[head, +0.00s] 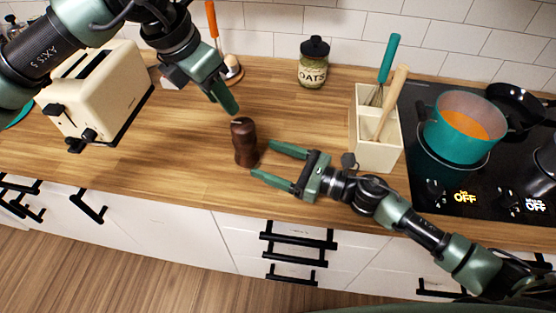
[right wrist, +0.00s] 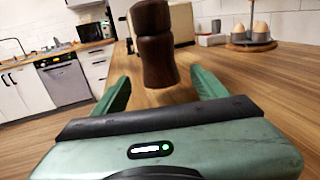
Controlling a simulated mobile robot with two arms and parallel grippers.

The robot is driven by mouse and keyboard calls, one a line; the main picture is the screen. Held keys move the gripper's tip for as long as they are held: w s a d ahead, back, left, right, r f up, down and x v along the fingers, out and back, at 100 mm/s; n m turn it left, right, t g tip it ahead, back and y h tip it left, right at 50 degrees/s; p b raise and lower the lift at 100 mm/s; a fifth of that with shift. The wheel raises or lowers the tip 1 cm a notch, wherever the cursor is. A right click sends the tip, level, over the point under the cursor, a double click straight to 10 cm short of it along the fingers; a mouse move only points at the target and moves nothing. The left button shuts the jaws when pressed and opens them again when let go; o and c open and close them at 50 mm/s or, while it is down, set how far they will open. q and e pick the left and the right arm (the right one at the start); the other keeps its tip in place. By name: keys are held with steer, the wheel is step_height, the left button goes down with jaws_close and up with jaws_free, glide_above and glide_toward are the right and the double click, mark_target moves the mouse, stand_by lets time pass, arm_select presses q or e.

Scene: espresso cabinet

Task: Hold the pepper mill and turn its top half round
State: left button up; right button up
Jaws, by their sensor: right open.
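The dark brown pepper mill (head: 244,146) stands upright on the wooden counter, near its front edge. In the right wrist view the mill (right wrist: 156,45) is straight ahead, its top cut off by the frame edge. My right gripper (head: 263,161) is open and level, its fingertips just to the right of the mill's lower half. I cannot tell if the mill's near side is between the tips. My left gripper (head: 226,98) hangs above and behind the mill, pointing down, apart from its top. Its fingers overlap in view, so their opening is unclear.
A cream toaster (head: 98,92) stands left. An oats jar (head: 313,64) is at the back. A utensil holder (head: 377,155) stands behind my right arm, beside the hob (head: 470,190) with a teal pot (head: 455,140). An egg stand (right wrist: 250,42) shows in the right wrist view. Counter around the mill is clear.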

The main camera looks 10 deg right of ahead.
mark_target(242, 123)
steer(key=x, duration=0.6)
steer(key=shift+a, duration=0.1)
jaws_close()
arm_select(q)
steer(key=o, duration=0.7)
steer(key=shift+o, duration=0.2)
steer(key=d+f+n, duration=0.1)
steer(key=f+n, duration=0.1)
steer(key=f, duration=0.1)
steer(key=w+d+f+n+t+y, duration=0.1)
steer(key=f+n, duration=0.1)
steer(key=f, duration=0.1)
steer(key=w+d+f+n+t, duration=0.1)
steer(key=f+n, duration=0.2)
steer(key=f, duration=0.1)
steer(key=shift+w+d+y, duration=0.15)
steer(key=shift+w+y, duration=0.1)
steer(key=shift+y, duration=0.15)
